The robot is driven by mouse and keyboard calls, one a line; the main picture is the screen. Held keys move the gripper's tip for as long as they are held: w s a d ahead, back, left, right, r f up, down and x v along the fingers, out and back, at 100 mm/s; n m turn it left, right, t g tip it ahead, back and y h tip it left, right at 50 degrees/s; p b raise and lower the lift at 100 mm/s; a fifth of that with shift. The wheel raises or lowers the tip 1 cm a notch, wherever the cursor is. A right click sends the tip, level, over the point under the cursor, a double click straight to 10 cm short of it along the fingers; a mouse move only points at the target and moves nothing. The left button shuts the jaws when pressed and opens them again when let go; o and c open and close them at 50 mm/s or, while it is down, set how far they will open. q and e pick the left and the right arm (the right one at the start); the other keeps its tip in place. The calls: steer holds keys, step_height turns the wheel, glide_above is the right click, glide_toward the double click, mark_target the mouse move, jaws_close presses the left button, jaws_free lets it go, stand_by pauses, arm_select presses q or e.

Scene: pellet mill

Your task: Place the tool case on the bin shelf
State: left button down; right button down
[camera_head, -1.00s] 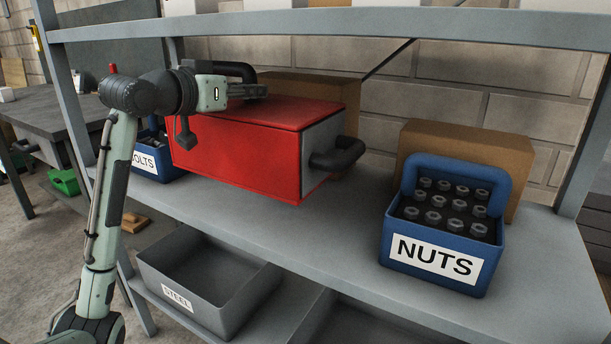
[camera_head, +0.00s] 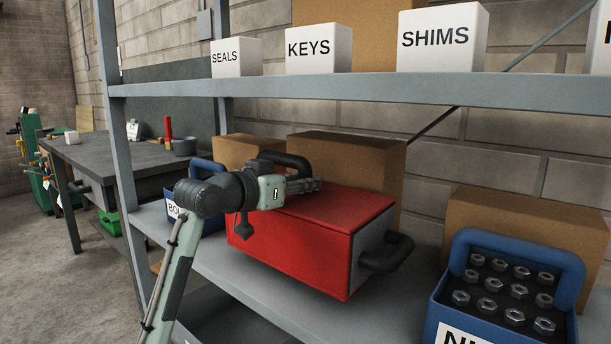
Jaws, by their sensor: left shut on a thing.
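The red tool case (camera_head: 300,243) with grey ends is over the middle level of the bin shelf (camera_head: 240,302), between two blue bins. I cannot tell whether the case's underside fully touches the shelf. My right gripper is not in view.
The blue nuts bin (camera_head: 436,312) stands close to the case's right. A mostly hidden blue bolts bin (camera_head: 171,207) is at its left. Cardboard boxes (camera_head: 345,150) stand behind. The upper shelf (camera_head: 350,90) carries white labelled boxes. A workbench (camera_head: 120,155) stands at the left.

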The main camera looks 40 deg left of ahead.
mark_target(305, 192)
arm_select(q)
steer(key=shift+f, duration=1.35)
steer(key=c, duration=1.7)
jaws_free()
steer(key=shift+f, duration=0.25)
steer(key=o, duration=0.4)
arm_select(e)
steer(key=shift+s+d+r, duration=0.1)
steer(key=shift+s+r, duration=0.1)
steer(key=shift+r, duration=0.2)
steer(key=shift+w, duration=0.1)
